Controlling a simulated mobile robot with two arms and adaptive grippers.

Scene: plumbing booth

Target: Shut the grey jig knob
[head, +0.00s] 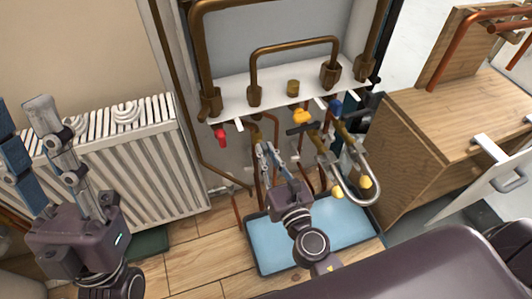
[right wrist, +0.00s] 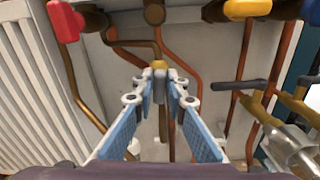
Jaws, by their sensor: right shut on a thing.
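My right gripper (head: 267,151) reaches up to the pipes under the white shelf. In the right wrist view its fingertips (right wrist: 160,87) are closed on a small grey piece (right wrist: 159,84) below a brass collar, in front of a vertical pipe. This piece appears to be the grey jig knob; the fingertips partly hide it, and its angle cannot be told. A dark grey lever handle (right wrist: 240,85) sits to the right, apart from the gripper; it also shows in the head view (head: 303,128). My left gripper (head: 30,130) is open and empty before the radiator.
A red handle (head: 221,138), a yellow handle (head: 301,117) and a blue handle (head: 336,107) sit along the white shelf (head: 237,95). A curved metal pipe (head: 372,193) projects at right. A blue tray (head: 345,222) lies below. A wooden cabinet (head: 415,150) stands right, a radiator (head: 150,165) left.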

